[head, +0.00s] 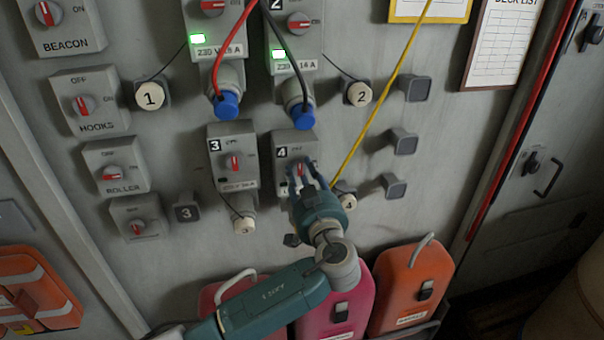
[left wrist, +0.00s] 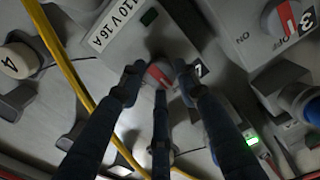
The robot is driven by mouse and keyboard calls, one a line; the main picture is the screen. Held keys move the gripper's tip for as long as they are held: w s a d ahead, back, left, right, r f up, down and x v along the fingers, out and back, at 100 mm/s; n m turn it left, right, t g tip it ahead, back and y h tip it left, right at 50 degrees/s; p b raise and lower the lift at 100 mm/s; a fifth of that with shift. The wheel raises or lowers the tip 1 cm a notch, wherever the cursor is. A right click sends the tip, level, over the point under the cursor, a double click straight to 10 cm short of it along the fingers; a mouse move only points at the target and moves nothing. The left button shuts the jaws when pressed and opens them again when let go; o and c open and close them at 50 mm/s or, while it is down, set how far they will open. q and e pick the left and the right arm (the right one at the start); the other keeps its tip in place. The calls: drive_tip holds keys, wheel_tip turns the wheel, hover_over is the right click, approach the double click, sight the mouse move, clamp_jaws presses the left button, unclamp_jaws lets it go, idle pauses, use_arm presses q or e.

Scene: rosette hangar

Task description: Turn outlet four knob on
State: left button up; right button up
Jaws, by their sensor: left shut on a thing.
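The outlet four box (head: 292,143) is a grey box marked 4 on the wall, low in the middle group. My left gripper (head: 306,178) comes up from below and its fingers close around the red-marked knob (left wrist: 160,74). In the left wrist view, blue-black fingers stand on both sides of the knob, with another in front. They hide part of it, so its exact angle is hard to tell. The small lamp (left wrist: 149,17) by the 110 V 16 A label is dark. My right gripper is not in view.
The outlet three box (head: 231,150) is close on the left. Above, outlets one and two show lit green lamps (head: 197,39) and blue plugs (head: 227,106). A yellow cable (head: 375,112) runs down just right of my gripper. Orange and pink cases (head: 410,285) stand below.

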use_arm(q)
drive_tip(key=shift+f+m+b, duration=0.25)
drive_tip(key=shift+m+b, duration=0.95)
drive_tip(key=shift+b, duration=1.9)
drive_tip(key=shift+r+m+b, duration=0.15)
drive_tip(key=shift+m+b, duration=0.15)
drive_tip(key=shift+m, duration=0.1)
drive_tip(key=shift+r+m, duration=0.1)
drive_tip(key=shift+m, duration=0.4)
drive_tip(key=shift+r+m, duration=0.2)
drive_tip(key=shift+m, duration=0.3)
drive_tip(key=m+p, duration=0.1)
drive_tip(key=m, duration=0.1)
drive_tip(key=shift+r+m, duration=0.1)
drive_tip(key=shift+m, duration=0.3)
drive_tip(key=m+p, duration=0.1)
drive_tip(key=m, duration=0.2)
drive_tip(key=shift+m, duration=0.3)
drive_tip(key=m+p, duration=0.3)
drive_tip(key=m, duration=0.1)
drive_tip(key=shift+d+m, duration=0.1)
drive_tip(key=shift+m, duration=0.3)
drive_tip(key=shift+m+p, duration=0.55)
drive_tip(key=shift+m, duration=0.25)
drive_tip(key=shift+f, duration=0.2)
